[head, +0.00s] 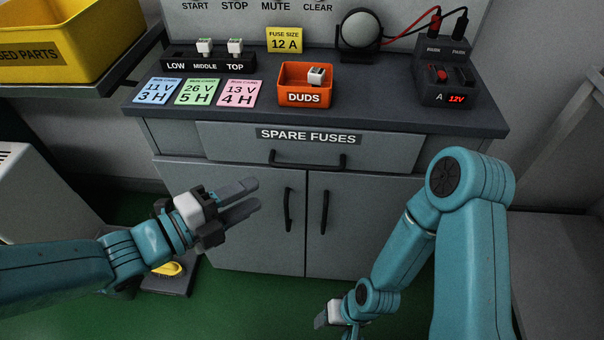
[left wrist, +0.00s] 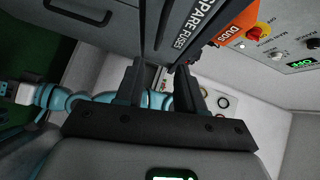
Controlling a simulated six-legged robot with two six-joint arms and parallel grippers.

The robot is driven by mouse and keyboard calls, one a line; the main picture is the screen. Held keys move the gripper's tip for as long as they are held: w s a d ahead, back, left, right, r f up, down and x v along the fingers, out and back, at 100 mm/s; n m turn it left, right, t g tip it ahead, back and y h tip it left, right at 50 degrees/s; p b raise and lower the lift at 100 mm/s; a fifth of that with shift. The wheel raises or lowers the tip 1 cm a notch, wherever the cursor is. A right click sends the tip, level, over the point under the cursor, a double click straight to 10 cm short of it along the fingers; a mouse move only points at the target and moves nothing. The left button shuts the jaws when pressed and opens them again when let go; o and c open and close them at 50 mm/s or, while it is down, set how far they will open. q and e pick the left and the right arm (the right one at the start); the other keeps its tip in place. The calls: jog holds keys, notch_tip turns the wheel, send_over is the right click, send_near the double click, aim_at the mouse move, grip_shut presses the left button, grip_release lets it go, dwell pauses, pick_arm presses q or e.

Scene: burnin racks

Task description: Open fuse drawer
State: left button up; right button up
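The grey drawer labelled SPARE FUSES (head: 225,140) sits under the dark worktop in the head view and looks closed. Its black bar handle (head: 307,162) is below the label. The label also shows in the left wrist view (left wrist: 194,24), tilted. My left gripper (head: 258,194) is in front of the cabinet, below and left of the handle and apart from it. Its two fingers are spread with nothing between them; they also show in the left wrist view (left wrist: 158,80). My right gripper (head: 322,318) is low, near the bottom edge; its fingers are too small to read.
Cabinet doors with upright black handles (head: 288,210) are below the drawer. On the worktop stand an orange DUDS bin (head: 305,98), a fuse holder (head: 206,64), coloured cards (head: 198,92) and a dark meter (head: 443,75). A yellow parts bin (head: 75,40) is at left.

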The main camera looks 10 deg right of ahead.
aim_at(305, 168)
pick_arm(q)
jog(key=b+x, duration=0.1)
jog(key=x, duration=1.2)
jog(key=shift+a, duration=0.1)
grip_shut()
